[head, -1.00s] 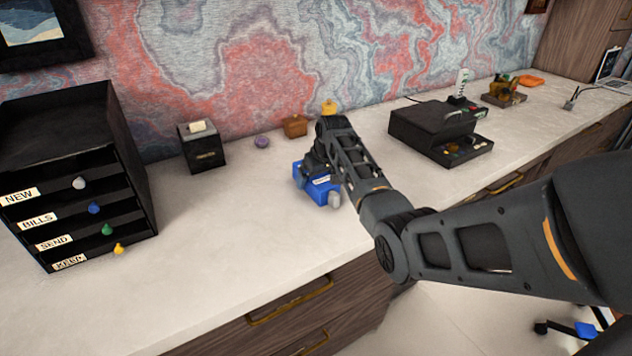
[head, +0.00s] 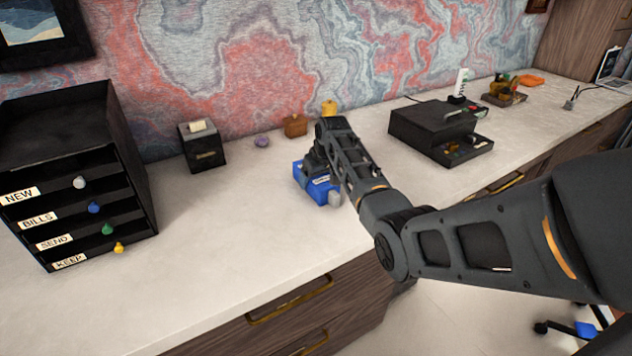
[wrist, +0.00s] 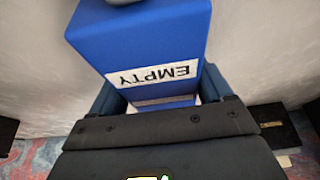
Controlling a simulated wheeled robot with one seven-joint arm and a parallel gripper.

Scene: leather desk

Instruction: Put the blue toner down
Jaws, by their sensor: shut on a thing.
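The blue toner (head: 318,188) is a blue box at the middle of the white desk top (head: 250,225) in the head view, with a grey part at its near right end. In the wrist view the toner (wrist: 140,40) fills the upper middle, with a white label reading EMPTY. My gripper (head: 312,172) comes down over the toner from above and is shut on it. The fingertips are mostly hidden by the arm and the toner. The toner is at or very close to the desk surface; I cannot tell whether it touches.
A black drawer organizer (head: 130,150) with labelled slots stands at the left. A black box (head: 202,148), a purple item (head: 262,141) and a brown block (head: 295,126) are along the wall. A black machine (head: 430,130) stands to the right. The desk left of the toner is clear.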

